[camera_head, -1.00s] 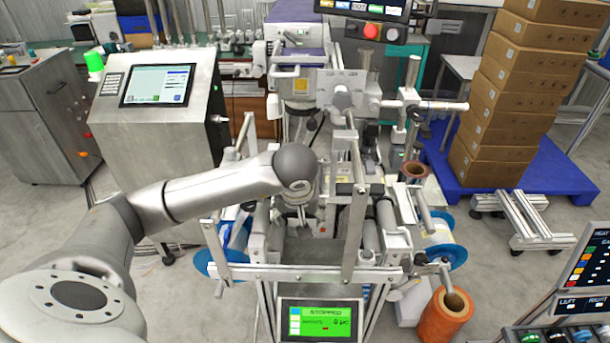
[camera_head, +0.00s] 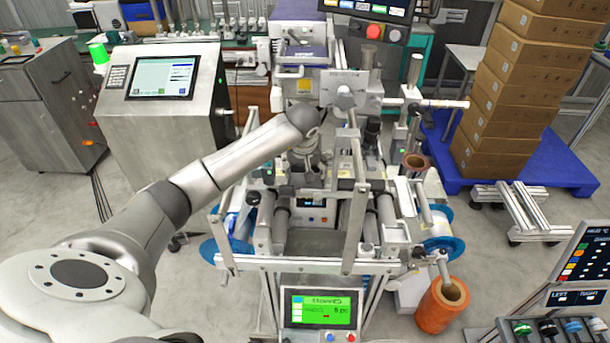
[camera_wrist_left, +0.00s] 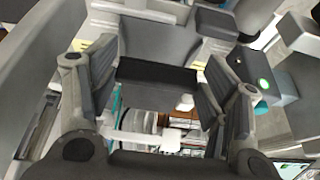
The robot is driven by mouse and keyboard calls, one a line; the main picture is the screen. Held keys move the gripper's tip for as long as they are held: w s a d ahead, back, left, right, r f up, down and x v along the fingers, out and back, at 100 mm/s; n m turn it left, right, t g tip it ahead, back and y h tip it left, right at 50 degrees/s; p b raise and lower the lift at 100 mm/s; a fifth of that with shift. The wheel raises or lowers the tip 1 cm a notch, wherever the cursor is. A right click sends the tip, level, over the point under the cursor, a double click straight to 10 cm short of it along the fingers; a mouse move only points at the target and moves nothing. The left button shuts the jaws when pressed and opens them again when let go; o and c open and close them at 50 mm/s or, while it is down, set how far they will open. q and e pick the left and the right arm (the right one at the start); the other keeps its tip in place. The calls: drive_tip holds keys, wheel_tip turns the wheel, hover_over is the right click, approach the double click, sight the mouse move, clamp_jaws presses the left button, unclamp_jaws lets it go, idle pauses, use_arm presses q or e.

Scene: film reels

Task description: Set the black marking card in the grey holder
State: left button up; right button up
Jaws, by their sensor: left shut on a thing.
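My left gripper (camera_head: 306,168) is over the middle of the machine in the head view, with its fingers pointing down and too small to make out. In the left wrist view the two fingers (camera_wrist_left: 158,80) are shut on a dark, flat block-like piece, the black marking card (camera_wrist_left: 155,74), which spans the gap between them. A plain grey panel (camera_wrist_left: 160,40) lies just beyond the card and may be the grey holder; I cannot tell whether they touch. In the head view the card is hidden by my gripper. My right gripper is not in view.
Upright metal bars (camera_head: 355,225) and rollers stand around the gripper. A green-lit display (camera_head: 320,308) is at the machine's front, with an orange roll (camera_head: 442,308) to its right. A steel cabinet with a screen (camera_head: 162,78) stands left. Stacked boxes (camera_head: 510,100) stand right.

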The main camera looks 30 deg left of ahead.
use_arm(q)
wheel_tip(320, 180, down, 3)
drive_tip(key=shift+s+d+r+p, duration=0.1)
drive_tip(key=shift+d+r+p, duration=0.1)
drive_tip(key=shift+p, duration=0.3)
drive_tip(key=shift+a+f, duration=0.1)
drive_tip(key=shift+f, duration=0.2)
drive_tip(key=shift+s, duration=0.1)
drive_tip(key=shift+f, duration=0.15)
